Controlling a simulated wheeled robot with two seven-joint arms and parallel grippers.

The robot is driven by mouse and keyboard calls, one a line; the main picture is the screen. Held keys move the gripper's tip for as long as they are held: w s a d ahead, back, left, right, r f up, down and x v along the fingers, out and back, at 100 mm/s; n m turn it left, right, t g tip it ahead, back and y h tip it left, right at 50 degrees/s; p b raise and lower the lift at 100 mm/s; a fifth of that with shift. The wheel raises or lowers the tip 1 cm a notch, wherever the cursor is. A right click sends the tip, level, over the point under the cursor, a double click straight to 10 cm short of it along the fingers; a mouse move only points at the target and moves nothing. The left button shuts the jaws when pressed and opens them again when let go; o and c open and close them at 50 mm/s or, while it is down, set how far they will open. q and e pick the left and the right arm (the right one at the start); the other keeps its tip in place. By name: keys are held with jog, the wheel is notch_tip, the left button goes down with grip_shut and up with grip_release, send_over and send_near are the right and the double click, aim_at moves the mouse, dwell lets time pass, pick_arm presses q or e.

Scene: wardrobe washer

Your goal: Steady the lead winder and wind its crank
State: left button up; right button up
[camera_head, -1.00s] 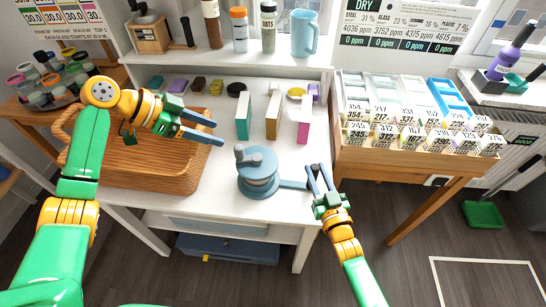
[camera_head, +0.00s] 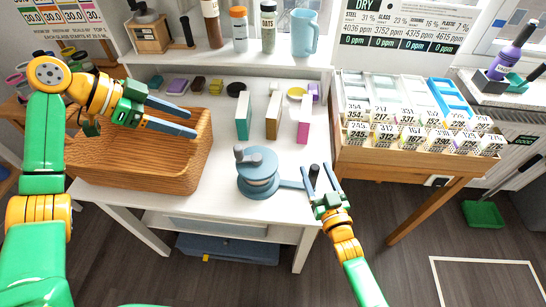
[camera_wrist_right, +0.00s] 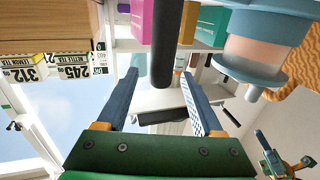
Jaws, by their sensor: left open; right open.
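The blue-grey lead winder (camera_head: 257,172) stands on the white table near its front edge. Its crank arm reaches right to an upright dark handle (camera_head: 314,172). My right gripper (camera_head: 321,180) is open, with the handle between its fingers near the tips. In the right wrist view the dark handle (camera_wrist_right: 162,45) stands between the two open fingers with space at each side, and the winder body (camera_wrist_right: 265,45) is at upper right. My left gripper (camera_head: 192,121) is open and empty, above the wooden tray, left of and apart from the winder.
A wooden tray (camera_head: 150,178) takes up the table's left side. Upright coloured blocks (camera_head: 272,115) stand behind the winder, with small items along the back. A wooden stand of numbered packets (camera_head: 390,165) is to the right. The tabletop around the winder is mostly clear.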

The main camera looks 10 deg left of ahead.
jog(key=v, duration=1.2)
